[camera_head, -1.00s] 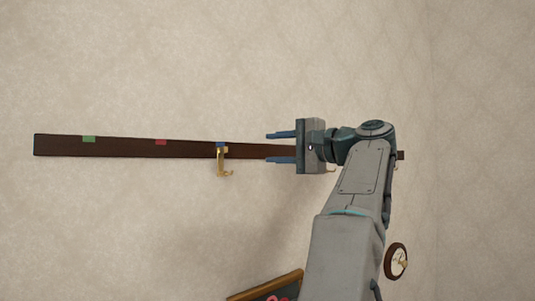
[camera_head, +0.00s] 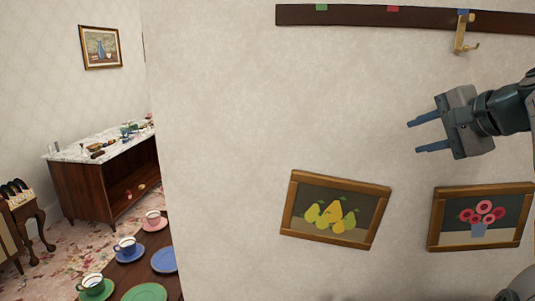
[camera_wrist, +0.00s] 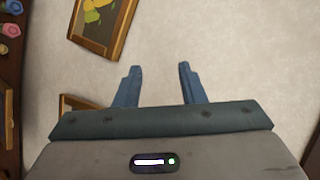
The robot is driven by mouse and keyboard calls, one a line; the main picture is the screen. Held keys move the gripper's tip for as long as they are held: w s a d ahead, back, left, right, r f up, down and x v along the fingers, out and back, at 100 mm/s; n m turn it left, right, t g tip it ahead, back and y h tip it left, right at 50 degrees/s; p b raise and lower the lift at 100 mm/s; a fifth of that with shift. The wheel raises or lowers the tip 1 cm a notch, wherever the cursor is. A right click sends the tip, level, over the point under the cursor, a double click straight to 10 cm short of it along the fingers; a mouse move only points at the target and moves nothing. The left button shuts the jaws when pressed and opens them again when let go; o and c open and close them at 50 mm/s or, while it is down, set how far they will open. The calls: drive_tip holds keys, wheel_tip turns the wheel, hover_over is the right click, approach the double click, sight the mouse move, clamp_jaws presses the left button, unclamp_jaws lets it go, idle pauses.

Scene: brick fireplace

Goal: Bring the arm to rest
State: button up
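My gripper (camera_head: 430,135) is at the right of the head view, in front of the wall below the dark rail. Its two blue fingers point left and stand apart with nothing between them. In the wrist view my gripper (camera_wrist: 157,88) is also open and empty, with bare wall beyond the fingers. My arm enters from the right edge of the head view, and most of it is out of frame.
The dark rail (camera_head: 350,16) bears coloured marks and a brass hook (camera_head: 460,40). Below hang a pear picture (camera_head: 335,210) and a flower picture (camera_head: 481,217). Lower left, a table (camera_head: 128,276) holds cups and plates. A marble-topped cabinet (camera_head: 88,185) stands farther back.

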drive_tip(key=s+a+f+n+g+h, duration=0.1)
drive_tip(key=s+a+f+n, duration=0.3)
drive_tip(key=f, duration=0.7)
drive_tip(key=s+a+f+n+g+h+b, duration=0.1)
drive_tip(key=s+a+f+n+g, duration=0.3)
drive_tip(key=s+a+f, duration=0.3)
drive_tip(key=s+a+f+n+g+h+b, duration=0.1)
drive_tip(key=s+a+f+n, duration=0.4)
drive_tip(key=f, duration=1)
drive_tip(key=shift+s+a+g+h, duration=0.25)
drive_tip(key=shift+a+g+h, duration=0.15)
drive_tip(key=shift+a+g, duration=0.5)
drive_tip(key=shift+a, duration=0.1)
